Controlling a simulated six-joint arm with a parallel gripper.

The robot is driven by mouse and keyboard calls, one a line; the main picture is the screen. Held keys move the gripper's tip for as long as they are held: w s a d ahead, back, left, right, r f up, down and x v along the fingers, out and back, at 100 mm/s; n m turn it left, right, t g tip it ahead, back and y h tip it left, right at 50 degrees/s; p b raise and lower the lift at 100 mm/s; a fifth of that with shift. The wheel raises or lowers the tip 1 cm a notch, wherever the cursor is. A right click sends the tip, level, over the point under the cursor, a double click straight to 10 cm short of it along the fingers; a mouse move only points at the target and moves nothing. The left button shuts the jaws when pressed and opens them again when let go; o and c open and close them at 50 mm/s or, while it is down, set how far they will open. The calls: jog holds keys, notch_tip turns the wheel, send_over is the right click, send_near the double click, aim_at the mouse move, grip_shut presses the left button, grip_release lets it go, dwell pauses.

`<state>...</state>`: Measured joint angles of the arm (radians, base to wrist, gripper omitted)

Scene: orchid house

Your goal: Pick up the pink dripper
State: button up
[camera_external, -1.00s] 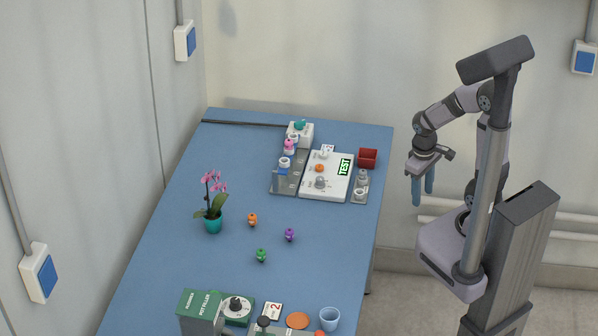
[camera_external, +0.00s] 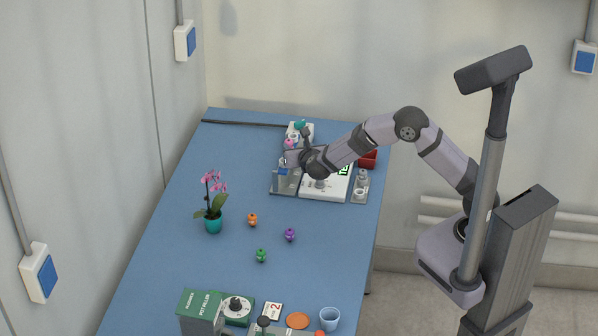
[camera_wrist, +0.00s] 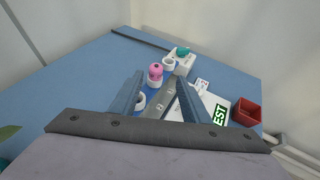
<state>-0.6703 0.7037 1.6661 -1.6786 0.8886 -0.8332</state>
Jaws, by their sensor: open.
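The pink dripper (camera_wrist: 155,71) shows in the wrist view as a small pink knobbed piece seated in a white ring holder. It stands just beyond my left finger, near the grey rack. The fingers are above the rack area and apart from the pink dripper. In the external view my gripper (camera_external: 285,164) is at the rack, its fingers mostly hidden by the wrist.
A teal piece (camera_wrist: 183,51) sits on a white box behind. A red bin (camera_wrist: 246,112) and a white TEST panel (camera_external: 325,187) stand to the right. Orange (camera_external: 252,220), purple (camera_external: 290,235) and green (camera_external: 261,255) pieces and a potted orchid (camera_external: 213,224) are on the open table.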

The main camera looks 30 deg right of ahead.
aim_at(290, 143)
jog(key=shift+w+f+p, duration=0.2)
jog(key=shift+w, duration=0.35)
jog(key=shift+w+f+p, duration=0.15)
jog(key=shift+w+p, duration=0.05)
jog(key=shift+w, duration=0.35)
jog(key=shift+w+d+p, duration=0.15)
jog(key=shift+w+p, duration=0.2)
jog(key=shift+p+x, duration=0.9)
jog(key=shift+x, duration=1.35)
grip_shut()
